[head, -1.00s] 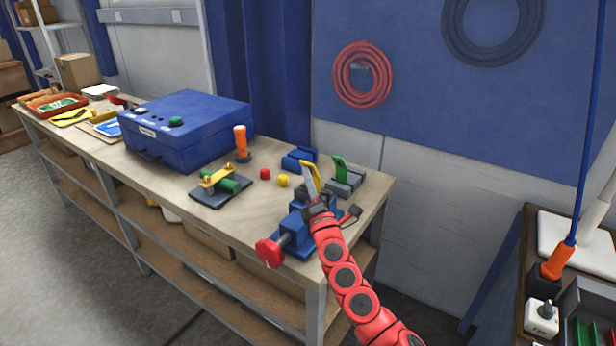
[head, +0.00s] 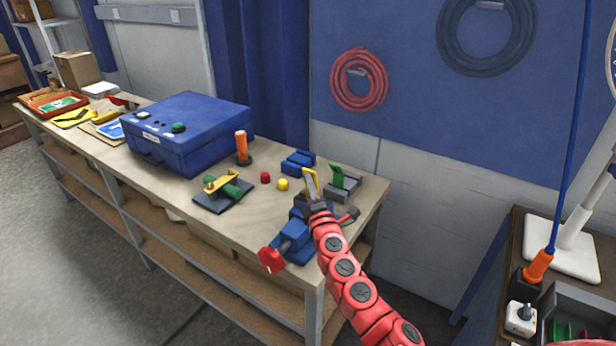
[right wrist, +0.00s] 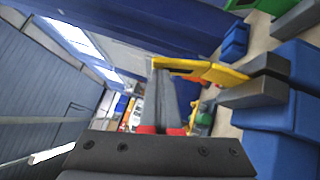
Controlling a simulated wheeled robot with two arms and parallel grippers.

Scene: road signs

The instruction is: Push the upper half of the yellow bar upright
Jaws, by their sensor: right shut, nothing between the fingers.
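The yellow bar (head: 307,176) stands up from the blue vise (head: 293,240) near the front right end of the workbench, partly hidden behind my right gripper. In the right wrist view the bar (right wrist: 215,73) comes out of the vise jaws (right wrist: 255,93) and shows a bend. My right gripper (head: 314,182) is at the bar, above the vise. Its fingers (right wrist: 163,80) are shut and empty, with their tips close by the bar's far end; I cannot tell whether they touch. My left gripper is not in view.
A green piece in a grey holder (head: 342,189) stands just right of the bar. A blue block (head: 298,163), red and yellow knobs (head: 283,185), an orange handle (head: 241,146) and a blue case (head: 187,132) are to the left. The wall is behind.

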